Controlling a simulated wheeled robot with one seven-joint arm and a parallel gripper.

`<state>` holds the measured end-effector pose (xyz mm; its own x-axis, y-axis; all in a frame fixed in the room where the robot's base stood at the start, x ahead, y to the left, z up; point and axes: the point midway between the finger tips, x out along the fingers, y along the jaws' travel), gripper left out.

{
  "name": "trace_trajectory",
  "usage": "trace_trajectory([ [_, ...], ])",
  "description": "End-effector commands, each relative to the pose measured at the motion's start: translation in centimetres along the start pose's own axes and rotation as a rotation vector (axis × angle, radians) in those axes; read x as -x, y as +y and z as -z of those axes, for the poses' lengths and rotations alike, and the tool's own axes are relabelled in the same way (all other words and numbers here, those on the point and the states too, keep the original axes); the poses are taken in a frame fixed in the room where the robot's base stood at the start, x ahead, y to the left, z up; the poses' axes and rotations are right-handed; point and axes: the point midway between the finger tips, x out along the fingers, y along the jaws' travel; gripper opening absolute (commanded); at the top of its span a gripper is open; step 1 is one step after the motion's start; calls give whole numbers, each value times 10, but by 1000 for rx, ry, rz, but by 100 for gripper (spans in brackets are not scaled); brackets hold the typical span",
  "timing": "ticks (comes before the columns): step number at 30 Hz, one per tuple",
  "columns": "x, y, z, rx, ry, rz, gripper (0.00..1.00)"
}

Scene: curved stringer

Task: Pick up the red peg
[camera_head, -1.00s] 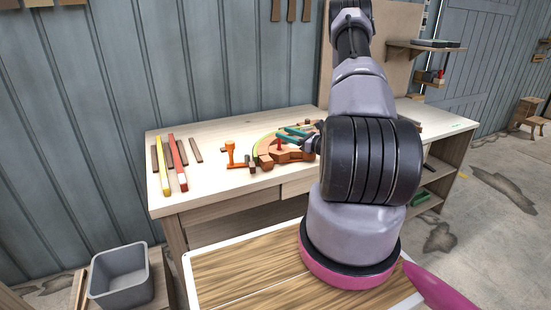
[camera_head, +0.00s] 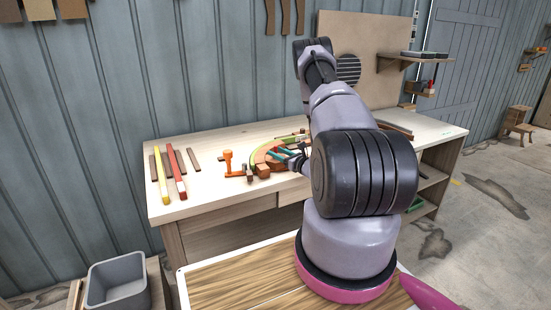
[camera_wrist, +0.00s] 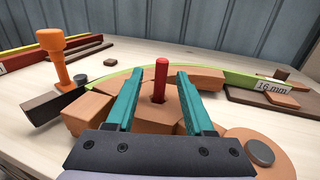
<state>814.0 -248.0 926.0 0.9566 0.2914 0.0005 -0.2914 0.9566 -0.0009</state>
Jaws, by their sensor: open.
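The red peg (camera_wrist: 161,80) stands upright in the wrist view, its lower end in a hole in an orange-brown block (camera_wrist: 155,117). My gripper (camera_wrist: 158,85) is open, with one teal finger on each side of the peg and a gap to it on both sides. In the head view my gripper (camera_head: 284,153) is over the curved block assembly on the bench, mostly behind my arm. The peg cannot be made out clearly there.
A green curved strip (camera_wrist: 118,79) runs behind the blocks, with a "16 mm" label at right. An orange peg-like tool (camera_wrist: 56,55) stands at left. Yellow and red bars (camera_head: 176,172) lie on the bench (camera_head: 215,190). A grey bin (camera_head: 117,283) stands below left.

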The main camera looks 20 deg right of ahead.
Motion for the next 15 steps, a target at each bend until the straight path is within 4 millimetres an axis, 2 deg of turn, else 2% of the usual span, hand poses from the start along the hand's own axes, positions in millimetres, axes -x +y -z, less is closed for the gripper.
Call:
trace_trajectory([
  [4,-15,0,0,1,0,0,53],
  [11,-17,0,0,0,1,1,53],
  [12,-17,0,0,0,1,1,49],
  [14,-16,0,0,0,1,1,26],
  [15,-16,0,0,0,1,1,11],
])
